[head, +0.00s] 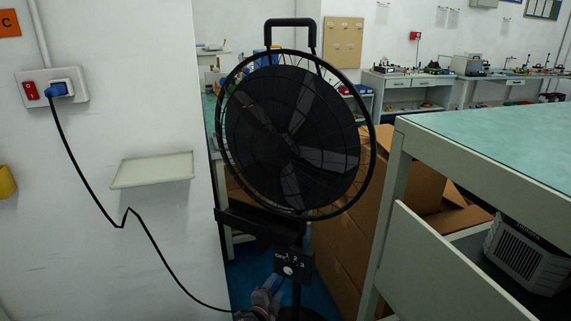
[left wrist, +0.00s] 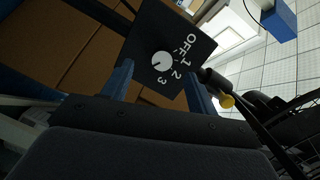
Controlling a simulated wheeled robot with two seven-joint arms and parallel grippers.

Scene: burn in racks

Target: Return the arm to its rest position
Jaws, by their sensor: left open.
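My left gripper (head: 272,286) is at the bottom centre of the head view, just below and in front of the fan's control box. The fan (head: 290,140) is a black caged pedestal fan with a top handle. Its control box (head: 293,265) is marked OFF, 1, 2, 3 and has a white round knob (head: 288,271). In the left wrist view, the open gripper's two fingers (left wrist: 158,76) stand on either side of the knob (left wrist: 162,61), apart from it, with nothing held. My right gripper is not in view.
A wall socket with a red switch (head: 30,91) and blue plug (head: 60,89) feeds a black cable running down toward the fan's foot. A small shelf (head: 152,170) juts from the wall. Cardboard boxes (head: 345,235) stand behind the fan. A workbench (head: 500,140) is at right.

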